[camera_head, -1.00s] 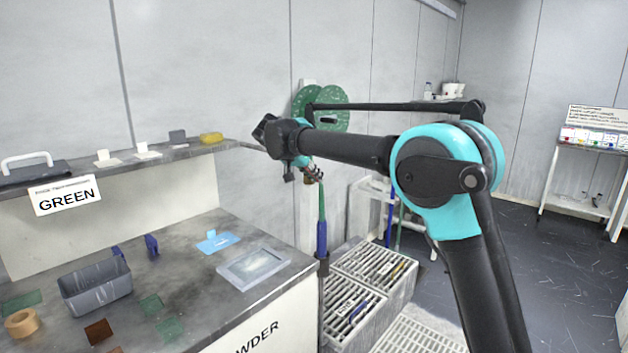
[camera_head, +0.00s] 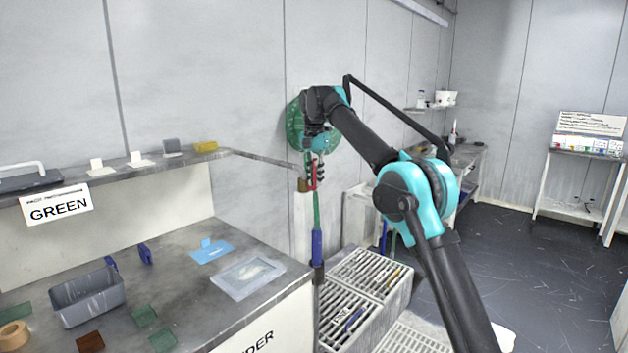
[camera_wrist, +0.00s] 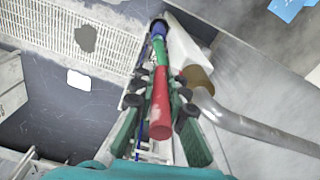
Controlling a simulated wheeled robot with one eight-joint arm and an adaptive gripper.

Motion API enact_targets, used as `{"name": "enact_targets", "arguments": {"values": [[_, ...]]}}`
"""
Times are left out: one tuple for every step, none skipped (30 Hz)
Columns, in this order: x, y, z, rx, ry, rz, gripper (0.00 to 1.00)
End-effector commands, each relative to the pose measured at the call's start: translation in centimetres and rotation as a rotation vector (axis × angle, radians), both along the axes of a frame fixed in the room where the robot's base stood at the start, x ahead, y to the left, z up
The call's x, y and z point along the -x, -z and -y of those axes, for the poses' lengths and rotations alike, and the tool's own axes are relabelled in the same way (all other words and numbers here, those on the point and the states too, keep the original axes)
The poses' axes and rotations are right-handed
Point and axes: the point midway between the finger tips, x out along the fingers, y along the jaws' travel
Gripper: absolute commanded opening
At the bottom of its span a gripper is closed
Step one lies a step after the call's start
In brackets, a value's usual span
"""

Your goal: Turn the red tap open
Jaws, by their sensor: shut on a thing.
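The red tap shows as a red bar (camera_head: 314,176) in the head view, beside a brass-coloured fitting (camera_head: 304,186) near the wall. In the wrist view the red bar (camera_wrist: 160,104) lies between the green fingers of my gripper (camera_wrist: 158,98), with its rounded end towards the camera. My gripper (camera_head: 315,171) points down and is shut on the red bar. A green rod with a blue part (camera_head: 317,240) stands in line below it. I cannot tell whether the rod is joined to the red bar. The brass fitting (camera_wrist: 198,78) and a bent metal pipe (camera_wrist: 255,130) are right beside the fingers.
A grey bench (camera_head: 185,290) with a grey bin (camera_head: 88,297) and a shallow tray (camera_head: 247,277) stands at left. Slotted crates (camera_head: 350,300) stand low on the floor beside the rod. A round green disc (camera_head: 296,125) is on the wall behind my gripper. The dark floor at right is mostly clear.

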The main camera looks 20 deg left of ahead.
Motion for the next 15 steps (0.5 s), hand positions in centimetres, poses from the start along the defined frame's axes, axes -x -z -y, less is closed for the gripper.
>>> {"name": "enact_targets", "arguments": {"values": [[-0.13,0.06,0.05,-0.005,0.001,-0.014,0.00],[-0.13,0.06,0.03,-0.009,0.001,-0.022,0.00],[-0.16,0.07,0.01,-0.012,0.000,-0.029,0.00],[-0.19,0.07,0.03,-0.014,0.000,-0.034,0.00],[-0.20,0.07,0.03,-0.016,-0.001,-0.039,0.00],[-0.20,0.07,0.04,-0.018,-0.001,-0.043,0.00],[-0.20,0.07,0.04,-0.019,-0.001,-0.046,0.00],[-0.20,0.07,0.04,-0.020,-0.001,-0.049,0.00],[-0.19,0.07,0.04,-0.021,0.000,-0.051,0.00],[-0.19,0.07,0.05,-0.021,0.000,-0.052,0.00],[-0.19,0.08,0.05,-0.021,0.000,-0.053,0.00],[-0.19,0.08,0.05,-0.021,0.000,-0.054,0.00],[-0.19,0.09,0.05,-0.021,0.000,-0.054,0.00],[-0.19,0.09,0.05,-0.021,0.000,-0.054,0.00],[-0.19,0.09,0.05,-0.021,0.000,-0.054,0.00]]}}
